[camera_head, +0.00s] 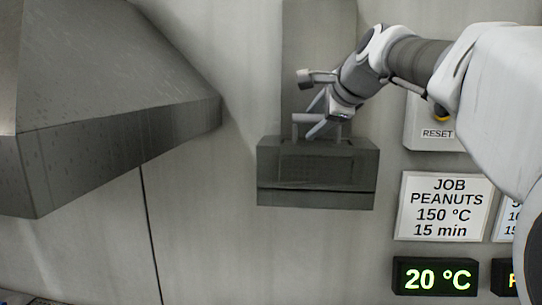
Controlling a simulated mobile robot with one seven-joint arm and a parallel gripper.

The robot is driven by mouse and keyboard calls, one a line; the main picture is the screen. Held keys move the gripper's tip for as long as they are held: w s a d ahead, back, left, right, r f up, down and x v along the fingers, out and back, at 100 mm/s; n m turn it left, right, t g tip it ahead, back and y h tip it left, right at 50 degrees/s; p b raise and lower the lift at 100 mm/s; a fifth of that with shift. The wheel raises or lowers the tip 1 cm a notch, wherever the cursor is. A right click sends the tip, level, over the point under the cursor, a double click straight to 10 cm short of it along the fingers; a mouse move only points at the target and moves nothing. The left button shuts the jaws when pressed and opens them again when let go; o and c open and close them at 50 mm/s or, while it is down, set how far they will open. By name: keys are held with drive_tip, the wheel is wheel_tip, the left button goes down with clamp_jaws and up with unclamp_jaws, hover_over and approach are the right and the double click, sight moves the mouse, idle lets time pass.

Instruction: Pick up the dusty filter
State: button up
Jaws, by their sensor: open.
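A dark grey box-like housing (318,190) is fixed to the wall at the centre, below a vertical duct. A light grey bar (302,118), which looks like a handle, stands above its top. I cannot tell for sure that it belongs to the dusty filter; the filter's body is not clearly visible and may be inside the housing. My gripper (316,119) is just above the housing, angled down and left, with its fingers open around or beside the bar. Contact cannot be made out.
A large grey metal hood (110,110) juts out at the left. At the right are a RESET panel (432,125), a job sign (445,207) reading peanuts, 150 °C, 15 min, and a 20 °C display (435,277). The wall between hood and housing is bare.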

clamp_jaws()
idle(1.4)
